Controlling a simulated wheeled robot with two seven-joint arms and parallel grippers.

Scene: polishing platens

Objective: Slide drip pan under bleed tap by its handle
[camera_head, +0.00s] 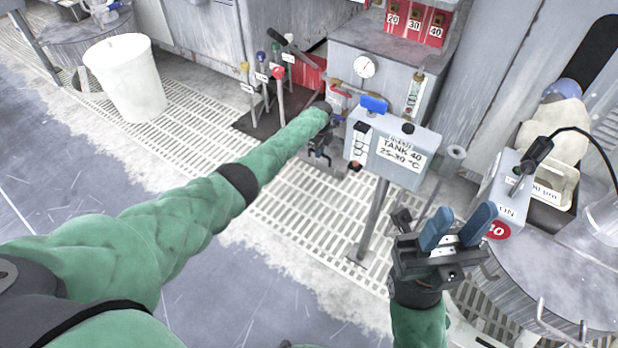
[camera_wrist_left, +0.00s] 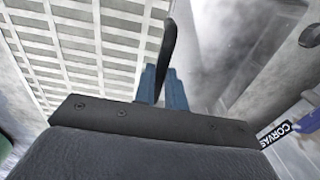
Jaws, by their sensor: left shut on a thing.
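My left gripper (camera_head: 321,152) is at the foot of the grey machine, low over the floor grating. In the left wrist view its blue fingers (camera_wrist_left: 162,88) are shut on a dark, upright handle (camera_wrist_left: 169,48). I take this as the drip pan's handle; the pan itself is mostly hidden, and I cannot make out its outline. A small red-levered tap (camera_head: 341,91) shows on the machine's piping below the gauge, just above the left gripper; I cannot tell whether the pan is beneath it. My right gripper (camera_head: 460,218) is open and empty at the lower right.
A white bin (camera_head: 126,80) is at upper left. The floor grating (camera_head: 300,217) is clear in front.

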